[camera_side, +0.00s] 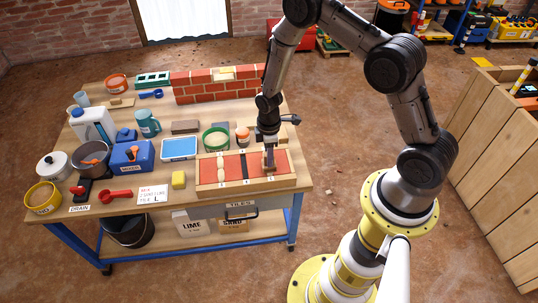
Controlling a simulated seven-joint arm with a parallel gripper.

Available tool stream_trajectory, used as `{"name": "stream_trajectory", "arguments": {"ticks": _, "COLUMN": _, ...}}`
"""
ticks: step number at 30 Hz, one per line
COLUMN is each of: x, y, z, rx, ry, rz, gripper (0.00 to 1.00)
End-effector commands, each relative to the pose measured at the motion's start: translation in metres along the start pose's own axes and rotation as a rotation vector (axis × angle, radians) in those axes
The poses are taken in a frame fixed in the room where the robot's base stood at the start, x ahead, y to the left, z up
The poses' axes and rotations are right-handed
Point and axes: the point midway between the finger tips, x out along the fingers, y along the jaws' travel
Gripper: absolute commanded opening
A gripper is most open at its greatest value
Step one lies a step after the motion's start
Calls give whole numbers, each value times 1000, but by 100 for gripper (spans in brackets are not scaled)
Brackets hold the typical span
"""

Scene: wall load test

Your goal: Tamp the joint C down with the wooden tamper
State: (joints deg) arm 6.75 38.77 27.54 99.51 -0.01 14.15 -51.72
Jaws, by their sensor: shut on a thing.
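A wooden tray (203,189) lies at the front right of the workbench. It holds red bricks (233,168) with joints between them. One joint at the left looks pale, and the middle one (245,167) looks dark. Small labels sit on the tray's front edge, too small to read. My gripper (268,149) points down over the right part of the tray, shut on the wooden tamper (269,163). The tamper is upright at the rightmost joint, which it and the gripper largely hide. I cannot tell whether its foot touches the joint.
A small brick wall (215,85) stands behind. Bottles, pots and scoops crowd the bench's left side.

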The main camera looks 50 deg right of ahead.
Motion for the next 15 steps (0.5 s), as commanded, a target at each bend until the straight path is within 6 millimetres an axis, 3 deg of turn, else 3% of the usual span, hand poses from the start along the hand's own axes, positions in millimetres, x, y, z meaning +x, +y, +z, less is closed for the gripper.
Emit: {"name": "stream_trajectory", "arguments": {"ticks": 15, "x": 6, "y": 0, "z": 0, "rx": 0, "ry": 0, "rz": 0, "gripper": 0}}
